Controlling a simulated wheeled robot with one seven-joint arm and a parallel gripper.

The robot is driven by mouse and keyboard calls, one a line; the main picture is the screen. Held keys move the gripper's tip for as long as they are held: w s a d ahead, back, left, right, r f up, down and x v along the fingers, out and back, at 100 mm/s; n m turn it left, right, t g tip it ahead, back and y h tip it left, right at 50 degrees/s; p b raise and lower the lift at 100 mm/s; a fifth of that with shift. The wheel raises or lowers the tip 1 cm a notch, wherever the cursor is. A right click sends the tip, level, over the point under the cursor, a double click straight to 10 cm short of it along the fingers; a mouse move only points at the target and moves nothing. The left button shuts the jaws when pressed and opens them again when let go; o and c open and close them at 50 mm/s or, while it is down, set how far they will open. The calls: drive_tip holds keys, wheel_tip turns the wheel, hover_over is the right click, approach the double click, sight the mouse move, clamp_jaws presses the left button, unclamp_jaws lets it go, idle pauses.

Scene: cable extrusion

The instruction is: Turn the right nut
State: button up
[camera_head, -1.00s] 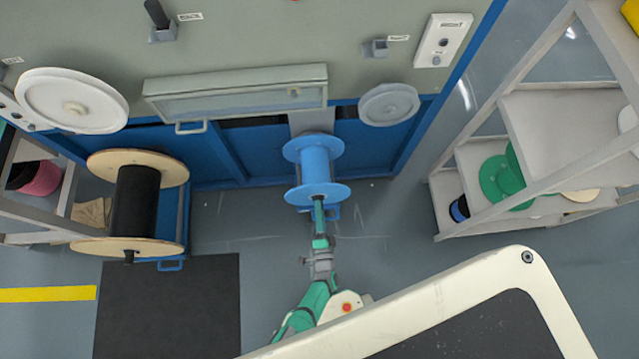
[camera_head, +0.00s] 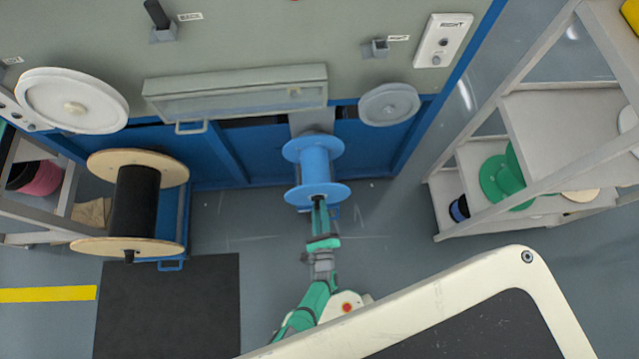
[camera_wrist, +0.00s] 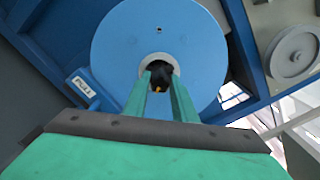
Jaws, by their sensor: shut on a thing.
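The right spool is blue (camera_head: 316,165) and sits on the lower front of the machine. In the wrist view its round outer flange (camera_wrist: 112,55) faces me. A black nut (camera_wrist: 160,72) with a small orange mark sits at the flange's centre, inside a pale ring. My gripper (camera_wrist: 161,76) has its two green fingers on either side of the nut and is shut on it. In the head view my gripper (camera_head: 317,203) meets the centre of the blue flange, and the nut itself is hidden there.
A black spool with wooden flanges (camera_head: 135,200) stands to the left. A grey shelf (camera_head: 500,180) with green reels is on the right. A blue handle marked PULL (camera_wrist: 84,86) lies beside the flange. A dark mat (camera_head: 165,310) covers floor at lower left.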

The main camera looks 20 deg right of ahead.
drive_tip(key=shift+a+m, duration=0.15)
drive_tip(key=shift+m, duration=7.2)
drive_tip(key=shift+a+m, duration=0.1)
drive_tip(key=shift+m, duration=7.55)
drive_tip(key=o, duration=1)
drive_tip(key=shift+d, duration=0.1)
drive_tip(key=shift+o, duration=0.2)
drive_tip(key=v, duration=1.1)
